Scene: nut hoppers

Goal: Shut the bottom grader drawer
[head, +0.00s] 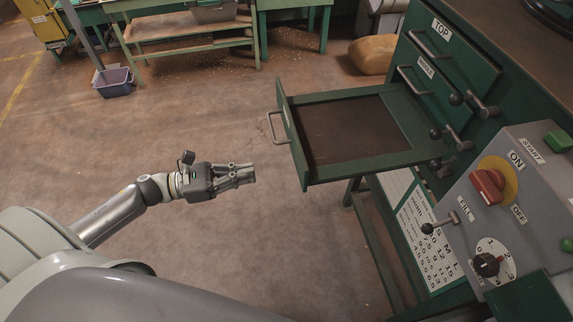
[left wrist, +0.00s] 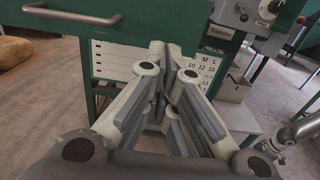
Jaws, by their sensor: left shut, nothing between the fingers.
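The bottom grader drawer (head: 292,130) is pulled far out of the green cabinet, below the closed drawers. It has a green front and walls, a bare brown floor and a metal handle (head: 270,127) on its front. In the left wrist view, its green front (left wrist: 140,12) and handle (left wrist: 72,15) show across the top. My left gripper (head: 253,173) is shut and empty, in front of the drawer front and apart from it. Its fingers (left wrist: 165,75) point toward the cabinet side. A grey jointed part at the right edge of the left wrist view may be my right arm; its fingers are unclear.
The top drawer (head: 440,48) and the one below it are closed. A grey control box (head: 500,205) with a red switch stands at the right. A brown sack (head: 373,54) lies behind the drawer.

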